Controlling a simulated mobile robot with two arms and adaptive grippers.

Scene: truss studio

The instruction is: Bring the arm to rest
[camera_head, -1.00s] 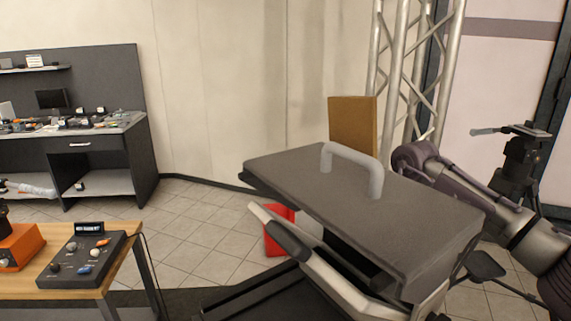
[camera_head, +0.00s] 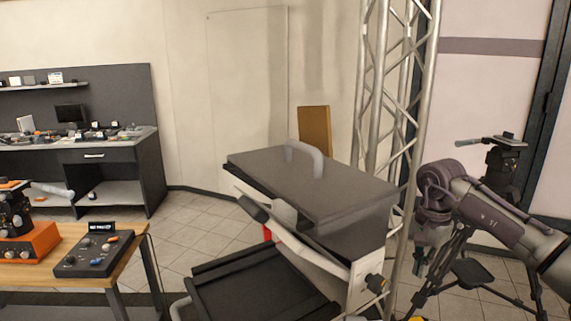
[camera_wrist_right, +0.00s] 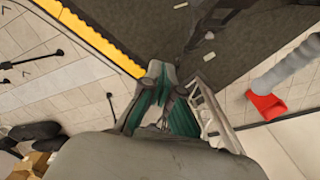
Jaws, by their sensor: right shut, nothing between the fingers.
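My right arm comes in from the right edge of the head view, with its wrist bent downward. My right gripper (camera_head: 428,250) hangs low beside the right side of the grey lidded cart (camera_head: 310,185), in front of the metal truss, apart from the lid handle (camera_head: 305,158). In the right wrist view the gripper's fingers (camera_wrist_right: 160,112) are shut with nothing between them, over a dark floor area. My left gripper is not in view.
A black tray (camera_head: 255,297) juts from the cart's front. A tripod (camera_head: 492,170) stands behind my right arm, and the truss (camera_head: 398,100) rises close by. A wooden table (camera_head: 45,275) with a control box (camera_head: 92,254) is at left. A red object (camera_wrist_right: 266,106) lies on the floor.

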